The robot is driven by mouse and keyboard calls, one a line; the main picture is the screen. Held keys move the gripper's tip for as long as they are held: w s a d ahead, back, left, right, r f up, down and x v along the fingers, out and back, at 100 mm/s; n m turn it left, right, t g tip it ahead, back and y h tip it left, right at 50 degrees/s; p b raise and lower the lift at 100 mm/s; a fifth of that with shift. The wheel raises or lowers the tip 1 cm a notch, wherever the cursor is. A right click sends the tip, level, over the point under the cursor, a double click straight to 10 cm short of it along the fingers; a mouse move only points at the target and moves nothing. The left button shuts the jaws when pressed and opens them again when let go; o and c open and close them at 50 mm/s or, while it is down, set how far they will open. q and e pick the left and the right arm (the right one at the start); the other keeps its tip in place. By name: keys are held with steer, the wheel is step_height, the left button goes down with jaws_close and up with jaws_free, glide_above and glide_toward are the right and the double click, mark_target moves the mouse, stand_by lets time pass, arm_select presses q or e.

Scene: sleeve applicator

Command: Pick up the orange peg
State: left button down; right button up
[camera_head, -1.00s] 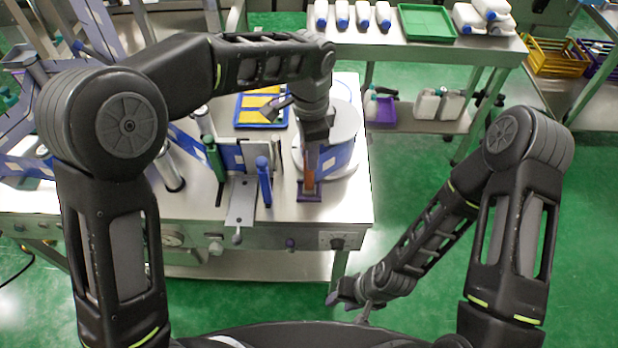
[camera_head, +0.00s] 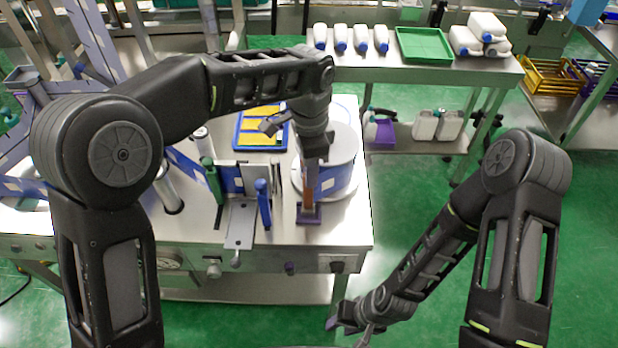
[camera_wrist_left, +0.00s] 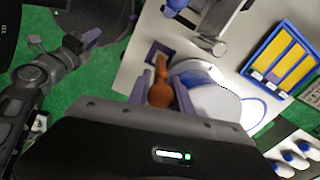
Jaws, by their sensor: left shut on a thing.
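The orange peg (camera_head: 309,184) stands upright over a small purple square base (camera_head: 309,214) near the table's right front part. My left gripper (camera_head: 311,166) comes down on it from above and is shut on its upper part. In the left wrist view the peg (camera_wrist_left: 160,88) lies between the two purple fingers of the left gripper (camera_wrist_left: 163,96), its far end at the purple base (camera_wrist_left: 160,52). I cannot tell whether its lower end is clear of the base. My right gripper (camera_head: 345,320) hangs low, off the table's front; its finger opening is unclear.
A blue-and-white roll (camera_head: 335,170) stands just behind and right of the peg. A blue handle (camera_head: 263,204) and a green one (camera_head: 210,178) stand to the left. A blue tray with yellow strips (camera_head: 261,140) lies behind. The table's right front corner (camera_head: 350,225) is bare.

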arm_select(q)
step_height(320, 180, up, 8)
steer(key=shift+r, duration=0.2)
stand_by(0.6)
steer(key=shift+f+b, duration=2.1)
steer(key=shift+f, duration=1.2)
steer(key=shift+r+p, duration=0.1)
steer(key=shift+p, duration=0.2)
steer(key=shift+a, duration=0.1)
